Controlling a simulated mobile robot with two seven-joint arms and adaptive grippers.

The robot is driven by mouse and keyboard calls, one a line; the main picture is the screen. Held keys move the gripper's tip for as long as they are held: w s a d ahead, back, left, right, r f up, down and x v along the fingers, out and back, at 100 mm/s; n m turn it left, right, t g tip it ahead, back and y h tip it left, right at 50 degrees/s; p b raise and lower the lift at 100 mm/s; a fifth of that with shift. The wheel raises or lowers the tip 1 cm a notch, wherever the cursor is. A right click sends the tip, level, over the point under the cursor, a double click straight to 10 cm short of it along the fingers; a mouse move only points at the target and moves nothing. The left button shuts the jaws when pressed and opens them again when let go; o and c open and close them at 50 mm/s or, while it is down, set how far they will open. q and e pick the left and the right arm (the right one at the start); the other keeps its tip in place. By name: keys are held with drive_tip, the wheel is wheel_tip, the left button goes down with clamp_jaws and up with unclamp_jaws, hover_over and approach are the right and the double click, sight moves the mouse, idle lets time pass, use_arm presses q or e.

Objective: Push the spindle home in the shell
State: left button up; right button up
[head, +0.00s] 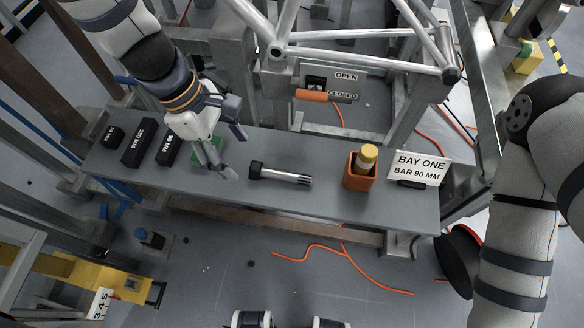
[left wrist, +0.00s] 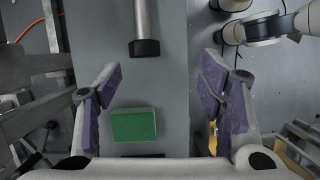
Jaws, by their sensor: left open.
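A bright metal rod with a black head (head: 285,175) lies on its side on the grey bench, head to the left. It looks like the spindle, but I cannot confirm this. In the left wrist view its shaft (left wrist: 141,18) points up and away. A tube joint of the metal frame (head: 276,51) above the bench may be the shell; its opening is not clear. My left gripper (head: 221,163) is open and empty over the bench, left of the black head. Its purple-padded fingers (left wrist: 160,85) are spread wide. My right arm shows at the right, but its gripper is out of view.
Several black labelled blocks (head: 139,149) stand at the bench's left end, with a green block (left wrist: 133,125) near my left gripper. An orange holder with a yellow-topped item (head: 360,181) and a BAY ONE sign (head: 417,166) stand right. An OPEN/CLOSED panel (head: 345,85) is behind.

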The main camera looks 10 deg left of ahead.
sight(266, 170)
use_arm(q)
drive_tip(key=shift+w+d+n+h, duration=0.4)
drive_tip(key=shift+w+d, duration=0.55)
drive_tip(key=shift+d, duration=0.15)
drive_tip(key=x, duration=0.3)
drive_tip(key=b+x, duration=0.1)
drive_tip(key=x, duration=0.2)
drive_tip(key=b+x, duration=0.1)
drive_tip(key=x, duration=0.3)
drive_tip(key=shift+w+a+f, duration=0.15)
drive_tip(key=shift+w+a, duration=0.1)
drive_tip(key=shift+a, duration=0.1)
use_arm(e)
drive_tip(key=s+f, duration=0.2)
drive_tip(key=shift+s+f+g, duration=0.1)
drive_tip(key=shift+f+g, duration=0.2)
drive_tip(key=shift+g, duration=0.1)
use_arm(q)
drive_tip(key=shift+c, duration=0.4)
clamp_jaws()
